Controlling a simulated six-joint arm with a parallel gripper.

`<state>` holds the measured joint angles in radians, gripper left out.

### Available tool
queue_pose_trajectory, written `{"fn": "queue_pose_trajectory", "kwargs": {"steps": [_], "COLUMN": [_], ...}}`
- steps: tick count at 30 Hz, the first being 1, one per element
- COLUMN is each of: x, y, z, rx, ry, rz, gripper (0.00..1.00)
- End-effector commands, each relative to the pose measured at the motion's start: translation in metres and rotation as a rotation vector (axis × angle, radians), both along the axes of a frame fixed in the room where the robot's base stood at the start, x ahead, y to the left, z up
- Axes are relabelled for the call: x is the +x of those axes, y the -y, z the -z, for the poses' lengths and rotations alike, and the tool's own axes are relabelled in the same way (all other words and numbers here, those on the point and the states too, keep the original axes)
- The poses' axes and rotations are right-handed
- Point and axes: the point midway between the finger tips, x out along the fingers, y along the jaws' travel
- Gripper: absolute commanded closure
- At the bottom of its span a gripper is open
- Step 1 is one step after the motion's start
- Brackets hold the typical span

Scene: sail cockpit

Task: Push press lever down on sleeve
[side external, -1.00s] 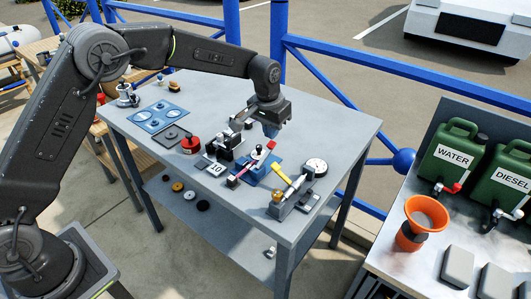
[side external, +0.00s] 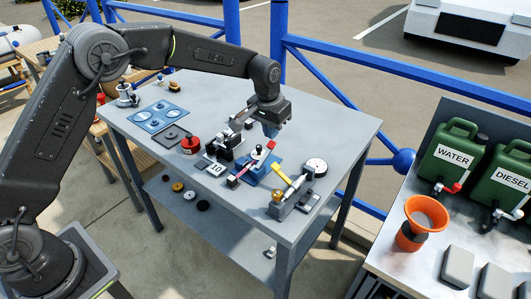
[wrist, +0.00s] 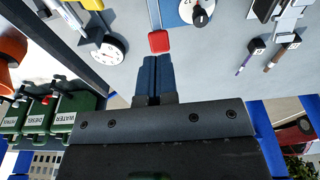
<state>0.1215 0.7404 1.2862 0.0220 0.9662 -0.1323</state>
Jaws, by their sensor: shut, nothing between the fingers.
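The press stands on a blue base (side external: 257,172) in the middle of the bench, with a lever ending in a red grip (side external: 271,145). In the wrist view the red grip (wrist: 159,41) lies just beyond my fingertips, with a small gap in the picture. My gripper (side external: 271,132) points down above the red grip, its blue fingers shut and empty; they also show together in the wrist view (wrist: 157,62). I cannot tell whether they touch the grip. I cannot make out the sleeve under the press.
A yellow-levered fixture (side external: 285,176) and a round dial gauge (side external: 317,166) stand to the right. A black fixture with a "10" label (side external: 214,169) and a red round part (side external: 190,145) are to the left. The back-right bench top is clear.

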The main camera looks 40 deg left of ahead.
Motion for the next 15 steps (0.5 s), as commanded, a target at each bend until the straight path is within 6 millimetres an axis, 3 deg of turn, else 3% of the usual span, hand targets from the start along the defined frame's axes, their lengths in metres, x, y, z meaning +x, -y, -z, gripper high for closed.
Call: {"fn": "queue_pose_trajectory", "kwargs": {"steps": [15], "x": [-0.0002], "y": [0.0000], "z": [0.0081], "rx": [0.000], "ry": [-0.002], "rz": [0.000], "gripper": [1.00]}}
